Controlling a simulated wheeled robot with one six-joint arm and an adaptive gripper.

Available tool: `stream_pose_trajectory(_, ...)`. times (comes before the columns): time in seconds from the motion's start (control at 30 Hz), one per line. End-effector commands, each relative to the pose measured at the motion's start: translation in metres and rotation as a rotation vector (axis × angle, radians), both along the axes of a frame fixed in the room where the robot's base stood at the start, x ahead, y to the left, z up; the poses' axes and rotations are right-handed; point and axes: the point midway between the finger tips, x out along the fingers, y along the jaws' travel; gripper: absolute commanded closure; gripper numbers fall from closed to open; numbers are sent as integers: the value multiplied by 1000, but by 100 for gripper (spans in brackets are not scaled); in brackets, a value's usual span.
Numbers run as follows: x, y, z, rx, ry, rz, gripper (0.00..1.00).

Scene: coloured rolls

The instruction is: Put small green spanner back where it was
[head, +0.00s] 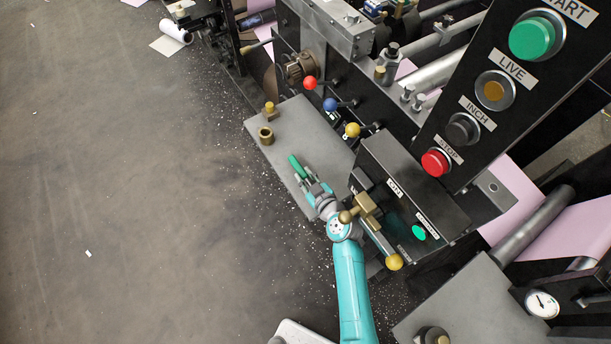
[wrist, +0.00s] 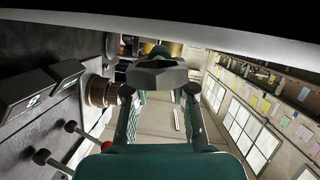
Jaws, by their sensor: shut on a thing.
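My gripper (head: 308,183) is over the grey plate (head: 285,140) on the machine's side, at the end of my teal arm. It is shut on the small green spanner (head: 297,165), whose green length sticks out past the fingers toward the upper left. In the wrist view the dark angular end of the spanner (wrist: 158,77) sits between the two fingertips, with a bit of green behind it. In the head view I cannot tell whether the spanner touches the plate or is above it. The fingers hide part of it.
A brass ring (head: 266,136) and a brass-topped bolt (head: 269,109) stand on the plate. The black control box (head: 408,195), a brass fitting with a yellow-knobbed lever (head: 394,262), and red, blue and yellow knobs (head: 352,130) are close by. The floor at left is mostly clear.

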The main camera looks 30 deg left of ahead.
Motion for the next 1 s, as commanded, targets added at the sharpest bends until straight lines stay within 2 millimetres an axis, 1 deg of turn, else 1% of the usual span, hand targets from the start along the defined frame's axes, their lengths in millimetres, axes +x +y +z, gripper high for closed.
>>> stream_pose_trajectory(0.67, 0, 0, -11, 0, 0, 1, 100)
stream_pose_trajectory(0.7, 0, 0, -11, 1, 0, 1, 68)
stream_pose_trajectory(0.8, 0, 0, -11, 0, -1, 1, 47)
stream_pose_trajectory(1.0, 0, 0, -11, 1, 0, 1, 47)
